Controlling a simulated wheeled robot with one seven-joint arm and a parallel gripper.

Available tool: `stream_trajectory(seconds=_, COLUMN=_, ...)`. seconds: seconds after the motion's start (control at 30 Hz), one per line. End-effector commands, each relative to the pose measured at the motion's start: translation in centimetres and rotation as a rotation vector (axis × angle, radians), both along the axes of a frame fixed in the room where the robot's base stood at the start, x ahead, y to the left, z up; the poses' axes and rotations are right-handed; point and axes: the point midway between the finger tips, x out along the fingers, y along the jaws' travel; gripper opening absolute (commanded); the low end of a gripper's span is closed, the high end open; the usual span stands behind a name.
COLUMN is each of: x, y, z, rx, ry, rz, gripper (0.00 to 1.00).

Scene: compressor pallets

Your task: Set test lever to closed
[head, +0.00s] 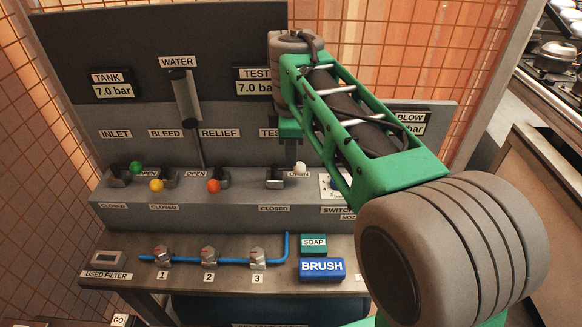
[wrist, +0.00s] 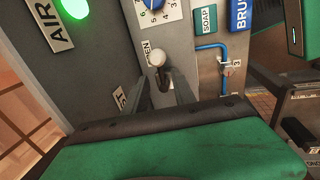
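The test lever's white knob (head: 300,168) shows in the head view beside an OPEN label, with its dark base (head: 275,178) to the left. A CLOSED label (head: 273,208) lies below it. In the wrist view the white knob (wrist: 157,58) stands near the letters EN, the rest of that label being hidden. My gripper (wrist: 162,90) is open, with one grey finger on each side of the lever. I cannot tell whether either finger touches it. In the head view my gripper (head: 291,148) is just above the knob, partly hidden by my arm.
Levers with green (head: 136,168), yellow (head: 156,185) and orange (head: 213,186) knobs stand to the left on the same ledge. A dial (wrist: 158,10) is close by. The SOAP block (head: 313,243), BRUSH block (head: 321,268) and blue pipe (head: 230,261) lie in front.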

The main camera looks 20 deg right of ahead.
Motion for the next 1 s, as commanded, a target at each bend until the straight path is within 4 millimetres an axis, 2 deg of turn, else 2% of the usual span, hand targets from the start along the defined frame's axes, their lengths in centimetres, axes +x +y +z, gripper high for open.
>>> stream_trajectory(seconds=0.03, x=0.1, y=-0.1, z=-1.3, rx=-0.001, ry=0.004, rz=0.001, gripper=0.32)
stream_trajectory(seconds=0.1, x=0.4, y=-0.1, z=-2.6, rx=0.000, ry=0.003, rz=0.000, gripper=0.32)
stream_trajectory(seconds=0.23, x=0.8, y=-0.2, z=-4.2, rx=0.000, ry=0.001, rz=-0.001, gripper=0.32)
stream_trajectory(seconds=0.33, x=0.9, y=-0.2, z=-4.8, rx=0.001, ry=0.000, rz=-0.001, gripper=0.32)
stream_trajectory(seconds=0.57, x=0.9, y=-0.2, z=-4.9, rx=0.001, ry=-0.001, rz=-0.001, gripper=0.31)
stream_trajectory(seconds=0.93, x=0.9, y=-0.3, z=-4.9, rx=0.001, ry=-0.001, rz=-0.002, gripper=0.00)
stream_trajectory(seconds=1.0, x=0.9, y=-0.3, z=-4.9, rx=0.001, ry=-0.001, rz=-0.002, gripper=0.00)
